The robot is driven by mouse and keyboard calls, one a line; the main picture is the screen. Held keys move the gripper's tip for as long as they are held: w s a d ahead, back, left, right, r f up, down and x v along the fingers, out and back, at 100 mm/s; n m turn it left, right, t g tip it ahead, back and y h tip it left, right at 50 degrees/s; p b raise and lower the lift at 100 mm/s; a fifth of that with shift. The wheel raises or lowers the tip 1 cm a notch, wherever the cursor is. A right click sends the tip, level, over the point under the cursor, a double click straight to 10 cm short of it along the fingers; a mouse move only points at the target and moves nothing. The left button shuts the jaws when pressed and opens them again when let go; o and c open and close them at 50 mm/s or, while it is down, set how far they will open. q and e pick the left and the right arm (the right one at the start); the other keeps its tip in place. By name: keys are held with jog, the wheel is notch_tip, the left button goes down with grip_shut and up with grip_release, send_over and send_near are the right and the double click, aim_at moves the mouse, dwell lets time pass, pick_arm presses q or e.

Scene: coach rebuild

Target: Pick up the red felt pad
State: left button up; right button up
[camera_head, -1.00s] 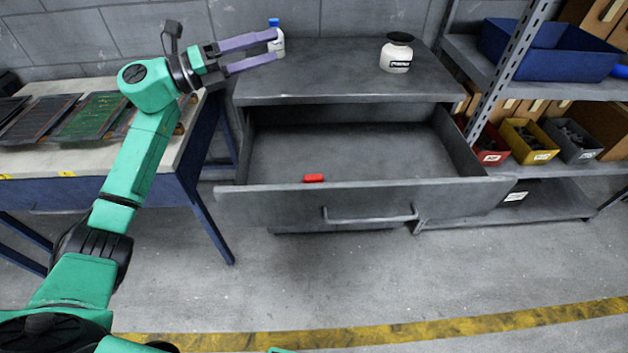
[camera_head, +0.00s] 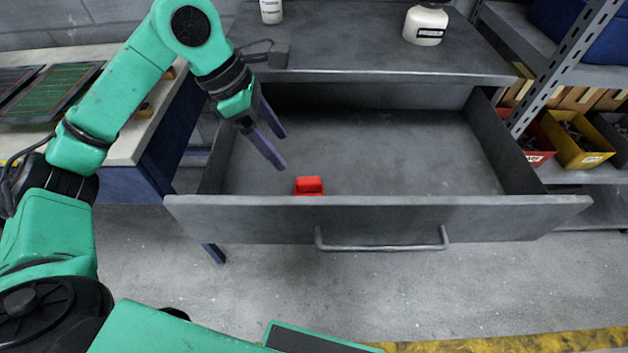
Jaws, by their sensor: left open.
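The red felt pad (camera_head: 309,186) lies in the open grey drawer (camera_head: 380,222), close behind its front wall and left of the middle. The front wall may hide its lower edge. My left gripper (camera_head: 276,151) reaches down into the drawer from the left, its two purple fingers apart and empty. It is above and to the left of the pad, not touching it. My right gripper is not seen.
The cabinet top (camera_head: 360,55) overhangs the drawer's rear and carries a white bottle (camera_head: 271,11) and a white jar (camera_head: 426,24). A workbench (camera_head: 120,148) is at left, a shelf rack with coloured bins (camera_head: 575,145) at right. The drawer's right side is empty.

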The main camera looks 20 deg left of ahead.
aim_at(306, 180)
pick_arm(q)
jog(key=x, duration=0.7)
jog(key=shift+s+d+f, duration=0.15)
jog(key=shift+s+d, duration=0.05)
jog(key=shift+s, duration=0.05)
jog(key=x, duration=0.6)
jog(key=shift+w+f+p, duration=0.35)
jog(key=shift+w, duration=0.05)
grip_shut()
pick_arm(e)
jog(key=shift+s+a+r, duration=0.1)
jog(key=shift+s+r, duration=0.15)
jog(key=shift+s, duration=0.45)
pick_arm(q)
notch_tip(306, 180, up, 20)
jog(key=p, duration=0.1)
jog(key=c, duration=0.7)
grip_release()
grip_shut()
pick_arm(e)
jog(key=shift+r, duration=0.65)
